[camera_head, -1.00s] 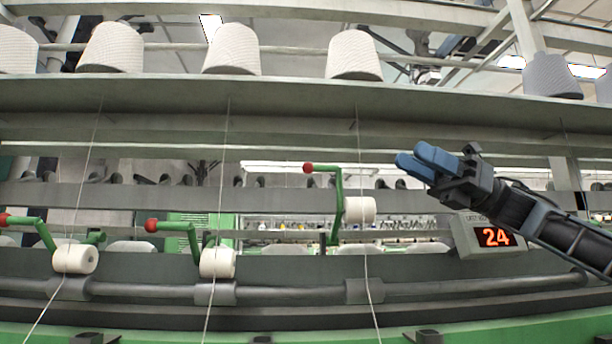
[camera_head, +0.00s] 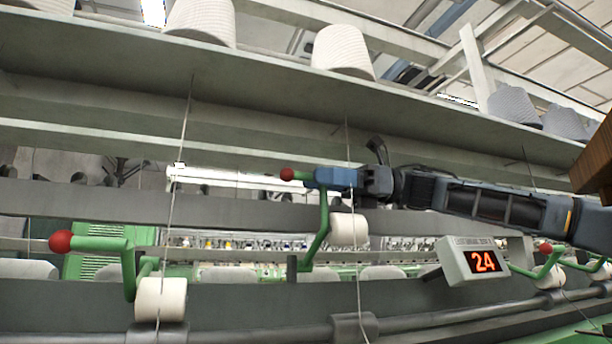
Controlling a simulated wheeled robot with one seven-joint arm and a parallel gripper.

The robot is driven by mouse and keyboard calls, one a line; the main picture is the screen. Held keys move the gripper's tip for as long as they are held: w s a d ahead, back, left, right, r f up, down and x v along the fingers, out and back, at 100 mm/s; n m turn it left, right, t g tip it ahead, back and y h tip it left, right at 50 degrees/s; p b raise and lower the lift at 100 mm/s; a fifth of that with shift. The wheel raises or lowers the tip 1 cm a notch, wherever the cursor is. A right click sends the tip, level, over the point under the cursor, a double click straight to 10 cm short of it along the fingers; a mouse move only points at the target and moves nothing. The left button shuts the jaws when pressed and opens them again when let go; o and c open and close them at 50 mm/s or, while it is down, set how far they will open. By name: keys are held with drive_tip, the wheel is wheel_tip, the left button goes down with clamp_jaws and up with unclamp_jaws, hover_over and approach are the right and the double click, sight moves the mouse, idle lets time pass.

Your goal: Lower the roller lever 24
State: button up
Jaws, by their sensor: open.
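The roller lever is a green bent arm (camera_head: 322,225) with a red ball knob (camera_head: 287,174) at its upper left end. It is raised, with a white bobbin (camera_head: 348,230) held up off the roller bar beside it.
A lowered lever with a red knob (camera_head: 61,241) and white bobbin (camera_head: 160,299) stands at left. More green levers (camera_head: 551,262) are at right. A grey roller bar (camera_head: 420,326) runs below. White yarn cones (camera_head: 343,52) sit on the shelf above. Thin threads hang down.

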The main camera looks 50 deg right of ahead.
drive_tip(key=shift+x, duration=1.45)
drive_tip(key=shift+c, duration=0.2)
clamp_jaws()
